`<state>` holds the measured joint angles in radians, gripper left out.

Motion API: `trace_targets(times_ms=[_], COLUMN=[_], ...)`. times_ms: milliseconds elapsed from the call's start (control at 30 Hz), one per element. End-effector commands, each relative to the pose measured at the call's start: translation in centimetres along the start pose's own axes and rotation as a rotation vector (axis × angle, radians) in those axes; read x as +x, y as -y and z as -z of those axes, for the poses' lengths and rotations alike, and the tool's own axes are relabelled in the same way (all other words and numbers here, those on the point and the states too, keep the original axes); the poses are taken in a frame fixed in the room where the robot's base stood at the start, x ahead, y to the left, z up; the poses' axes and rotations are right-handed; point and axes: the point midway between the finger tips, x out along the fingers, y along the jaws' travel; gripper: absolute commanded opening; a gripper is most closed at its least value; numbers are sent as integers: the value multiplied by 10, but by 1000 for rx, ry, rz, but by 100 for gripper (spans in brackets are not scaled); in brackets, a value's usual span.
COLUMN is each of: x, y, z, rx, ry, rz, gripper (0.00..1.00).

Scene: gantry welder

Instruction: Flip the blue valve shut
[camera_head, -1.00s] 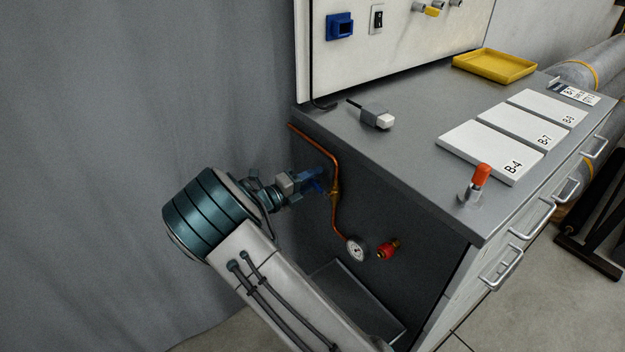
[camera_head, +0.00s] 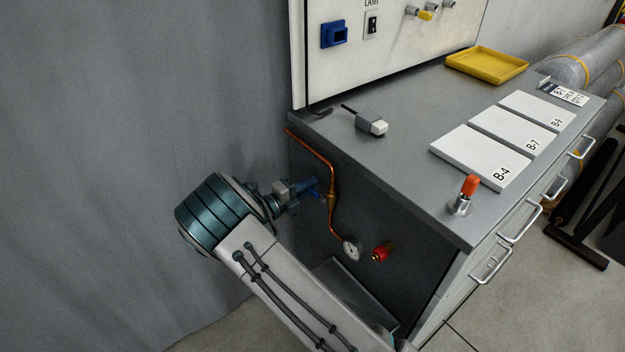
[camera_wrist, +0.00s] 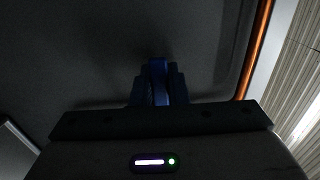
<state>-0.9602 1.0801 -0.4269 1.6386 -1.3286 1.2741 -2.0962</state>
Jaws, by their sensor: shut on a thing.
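The blue valve (camera_head: 309,187) is mounted on the copper pipe on the dark side wall of the bench. Its blue handle shows in the wrist view (camera_wrist: 158,70), between the two fingers. My gripper (camera_head: 300,190) reaches the handle from the left and is shut on it; in the wrist view my gripper (camera_wrist: 159,88) has a finger on each side of the blue handle. The exact angle of the handle to the pipe is hard to tell, as the fingers cover part of it.
The copper pipe (camera_head: 333,172) runs down to a round gauge (camera_head: 351,249), with a red fitting (camera_head: 382,251) to its right. The bench top (camera_head: 400,150) overhangs above. A grey curtain (camera_head: 130,100) hangs to the left. An orange-handled item (camera_head: 468,188) stands on the bench.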

Motion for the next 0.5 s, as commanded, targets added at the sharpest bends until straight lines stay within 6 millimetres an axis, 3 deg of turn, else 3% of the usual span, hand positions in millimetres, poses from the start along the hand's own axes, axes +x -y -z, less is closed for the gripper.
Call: trace_targets(times_ms=[267,300,333,500], x=[0,0,0,1], y=[-2,-2,-2,-1], z=[1,1,1,1], rx=[-5,-5,-5,-4], ry=[0,0,0,-2], rz=[-1,-1,-1,-1], gripper=[0,25,34,36])
